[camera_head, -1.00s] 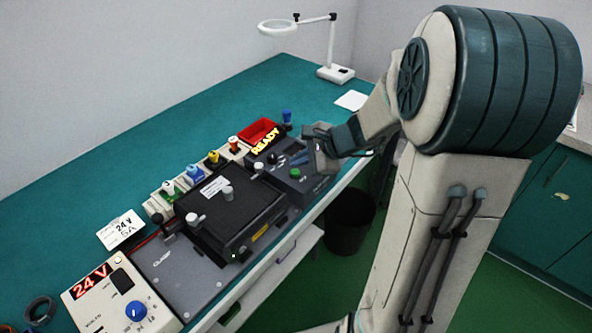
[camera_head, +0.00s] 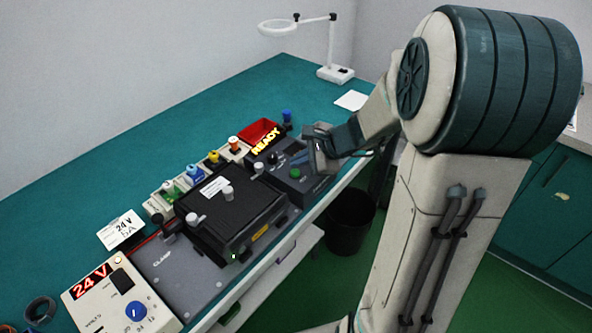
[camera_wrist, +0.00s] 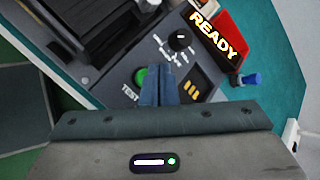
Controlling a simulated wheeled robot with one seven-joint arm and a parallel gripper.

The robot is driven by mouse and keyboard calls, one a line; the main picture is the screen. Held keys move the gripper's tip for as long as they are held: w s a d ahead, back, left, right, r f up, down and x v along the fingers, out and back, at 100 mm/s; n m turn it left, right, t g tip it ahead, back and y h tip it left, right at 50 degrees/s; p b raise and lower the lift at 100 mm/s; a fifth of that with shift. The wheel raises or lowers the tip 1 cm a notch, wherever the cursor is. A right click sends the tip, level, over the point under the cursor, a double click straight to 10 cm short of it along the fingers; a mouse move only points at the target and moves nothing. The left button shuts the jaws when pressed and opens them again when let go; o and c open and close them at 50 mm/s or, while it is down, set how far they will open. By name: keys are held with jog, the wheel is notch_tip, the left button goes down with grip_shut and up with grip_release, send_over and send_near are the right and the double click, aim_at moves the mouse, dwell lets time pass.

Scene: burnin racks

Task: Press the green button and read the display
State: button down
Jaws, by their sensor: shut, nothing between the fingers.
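The green button (camera_wrist: 140,77), marked TEST, is on the face of a dark grey test unit (camera_wrist: 121,68). In the head view the button (camera_head: 295,173) shows near the unit's front edge. The display (camera_wrist: 218,35) reads READY in yellow letters; it also shows in the head view (camera_head: 265,141). My gripper (camera_wrist: 158,73) is shut and empty. Its fingertips appear just right of the button in the wrist view, covering part of its edge. I cannot tell whether they touch the unit.
A black knob (camera_wrist: 180,40) and a slot with gold contacts (camera_wrist: 191,89) are close to my fingers. A black box (camera_head: 232,208) stands left of the unit. A supply (camera_head: 121,296) reading 24 V is at the front left. A red tray (camera_head: 258,131) lies behind.

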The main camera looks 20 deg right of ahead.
aim_at(300, 176)
jog(key=shift+f, duration=0.1)
jog(key=shift+s+f+b, duration=0.1)
jog(key=shift+f+b, duration=0.25)
jog(key=shift+b, duration=0.25)
jog(key=shift+f+b, duration=0.4)
dwell(0.6)
jog(key=shift+r, duration=0.1)
jog(key=shift+r+p, duration=0.6)
jog(key=shift+r, duration=0.15)
notch_tip(300, 176, up, 5)
jog(key=p, duration=0.4)
dwell(0.8)
